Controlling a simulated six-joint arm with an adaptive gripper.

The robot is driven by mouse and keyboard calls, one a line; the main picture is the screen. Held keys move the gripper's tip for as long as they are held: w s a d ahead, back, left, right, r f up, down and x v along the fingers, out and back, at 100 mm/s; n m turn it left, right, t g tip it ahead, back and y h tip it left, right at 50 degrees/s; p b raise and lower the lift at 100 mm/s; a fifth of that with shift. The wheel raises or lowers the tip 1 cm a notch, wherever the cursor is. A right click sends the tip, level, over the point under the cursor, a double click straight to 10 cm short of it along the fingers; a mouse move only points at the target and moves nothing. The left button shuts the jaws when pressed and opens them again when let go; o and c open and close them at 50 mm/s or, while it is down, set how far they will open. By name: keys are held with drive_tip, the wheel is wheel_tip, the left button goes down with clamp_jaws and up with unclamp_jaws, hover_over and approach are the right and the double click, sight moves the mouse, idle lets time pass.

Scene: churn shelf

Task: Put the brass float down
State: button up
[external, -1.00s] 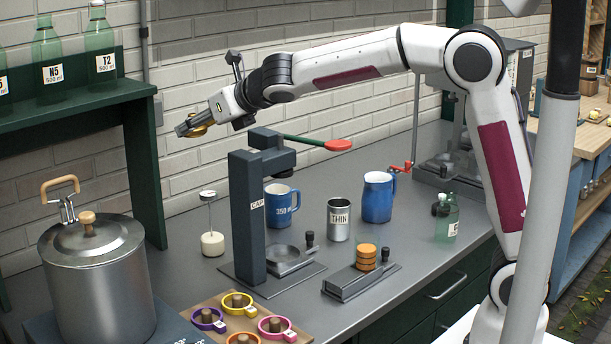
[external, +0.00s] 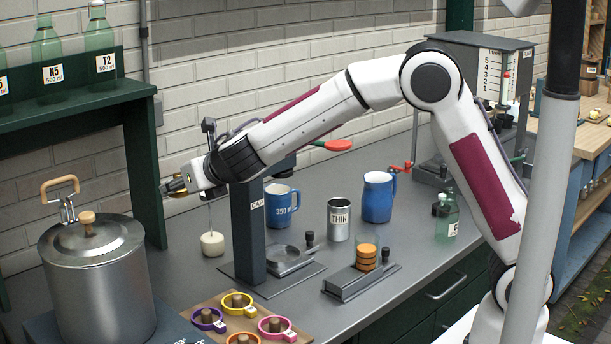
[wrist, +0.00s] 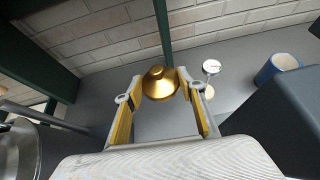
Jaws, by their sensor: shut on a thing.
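The brass float (wrist: 160,83) is a golden, rounded cone-like piece. It sits between the fingertips of my gripper (wrist: 160,95) in the wrist view, and the yellow finger pads press on its two sides. In the external view my gripper (external: 176,186) is in the air, right of the large metal pot and left of the dark press column. Only a small golden part of the float shows there. Below it is grey counter (external: 190,262).
A metal pot (external: 95,275) with a handled lid stands at left. A tray of coloured rings (external: 262,305) lies in front.

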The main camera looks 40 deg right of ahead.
drive_tip(key=s+d+f+m+h, duration=0.1)
drive_tip(key=s+f, duration=0.3)
drive_tip(key=f, duration=0.5)
drive_tip(key=shift+d+f+m+h, duration=0.3)
drive_tip(key=shift+f+m+h, duration=0.05)
drive_tip(key=shift+m+h, duration=0.4)
hover_over(208, 286)
drive_tip(key=shift+w+f, duration=0.1)
drive_tip(key=shift+f, duration=3.05)
drive_tip(key=shift+f, duration=1.85)
drive_tip(key=shift+f, duration=0.6)
drive_tip(key=o, duration=1)
drive_tip(key=shift+c, duration=0.2)
